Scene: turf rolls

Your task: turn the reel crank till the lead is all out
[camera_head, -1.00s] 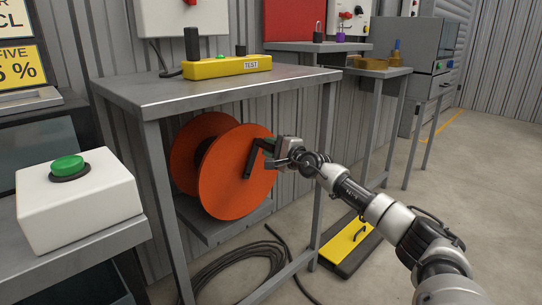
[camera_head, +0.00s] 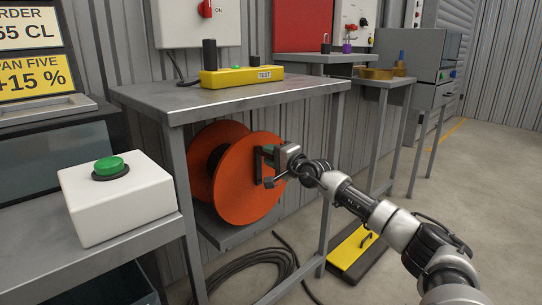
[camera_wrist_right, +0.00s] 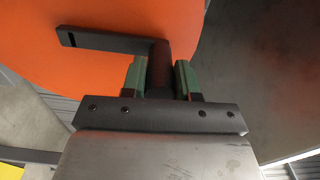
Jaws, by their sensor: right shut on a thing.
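The orange reel (camera_head: 235,200) sits on a low shelf under the grey workbench. Its dark crank (camera_head: 257,166) is on the near face. My right gripper (camera_head: 271,156) is at the crank's upper end. In the right wrist view, its green-lined fingers are shut on the crank's dark handle (camera_wrist_right: 159,68), and the crank arm (camera_wrist_right: 100,41) runs left from it over the orange disc. The black lead (camera_head: 240,262) lies in loops on the floor below. How much lead is on the reel is hidden. My left gripper is out of view.
The workbench top (camera_head: 215,98) carries a yellow test box (camera_head: 236,76). A white box with a green button (camera_head: 112,190) stands on a counter at left. A yellow-and-black floor piece (camera_head: 353,252) lies right of the bench leg. Floor at right is clear.

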